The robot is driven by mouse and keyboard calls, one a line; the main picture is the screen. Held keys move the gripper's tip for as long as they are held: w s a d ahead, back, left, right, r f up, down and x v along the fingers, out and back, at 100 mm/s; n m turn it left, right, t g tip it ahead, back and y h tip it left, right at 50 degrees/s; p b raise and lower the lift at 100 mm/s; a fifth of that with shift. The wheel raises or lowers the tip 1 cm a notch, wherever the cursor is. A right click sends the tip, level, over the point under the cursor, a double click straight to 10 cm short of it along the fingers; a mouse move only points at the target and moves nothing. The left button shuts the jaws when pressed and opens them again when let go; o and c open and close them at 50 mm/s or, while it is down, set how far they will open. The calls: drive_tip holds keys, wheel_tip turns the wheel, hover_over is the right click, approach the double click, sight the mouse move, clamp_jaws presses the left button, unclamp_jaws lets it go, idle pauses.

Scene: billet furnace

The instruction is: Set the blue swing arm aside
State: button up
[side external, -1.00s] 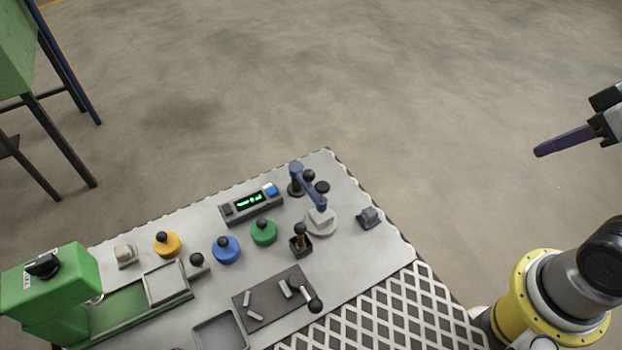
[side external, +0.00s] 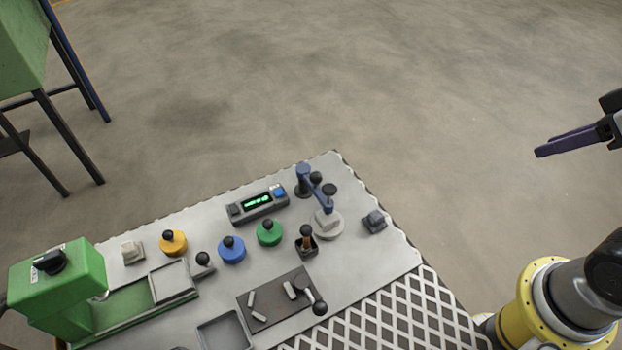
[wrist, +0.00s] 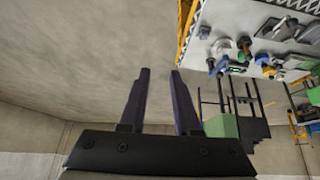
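The blue swing arm (side external: 315,189) stands near the far right corner of the grey bench. It runs from a post on a dark base, and its outer end reaches over a pale round disc (side external: 326,226) with a light block on it. Black knobs show along it. My gripper (side external: 541,151) is in the air off the bench's right side, far from the swing arm. In the wrist view my gripper (wrist: 158,71) has its two dark purple fingers apart with nothing between them. The bench is at that view's upper right, where the swing arm is hard to make out.
A display box (side external: 258,205), green knob (side external: 269,234), blue knob (side external: 231,251), yellow knob (side external: 173,243) and a small black-topped lever (side external: 306,243) stand near the swing arm. A grey block (side external: 374,221) sits to its right. A diamond-patterned plate (side external: 385,315) covers the near right.

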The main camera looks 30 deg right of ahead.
sight(315, 181)
drive_tip(key=shift+o, duration=0.8)
drive_tip(key=w+d+r+n+t, duration=0.1)
drive_tip(key=w+r+n+t, duration=0.1)
drive_tip(key=w+r+t, duration=0.3)
drive_tip(key=w+r, duration=0.2)
drive_tip(key=w, duration=0.1)
drive_tip(key=shift+w+h, duration=0.25)
drive_tip(key=shift+h, duration=0.15)
drive_tip(key=w+a+r+n+t+y, duration=0.25)
drive_tip(key=w+a+n, duration=0.2)
drive_tip(key=w, duration=0.35)
drive_tip(key=w+a+r+n+t+y, duration=0.1)
drive_tip(key=w+a+n+t+y, duration=0.15)
drive_tip(key=w+n+y, duration=0.4)
drive_tip(key=w+a+f+n+g+y, duration=0.45)
drive_tip(key=a+f, duration=0.35)
drive_tip(key=f, duration=0.3)
drive_tip(key=s+a+f+m+g+y, duration=0.1)
drive_tip(key=s+f+m, duration=0.15)
drive_tip(key=f, duration=0.85)
drive_tip(key=s+a+f+m+g+y, duration=0.15)
drive_tip(key=s+f, duration=0.25)
drive_tip(key=f, duration=0.6)
drive_tip(key=x, duration=1.3)
drive_tip(key=shift+w+t, duration=0.3)
drive_tip(key=shift+w, duration=0.05)
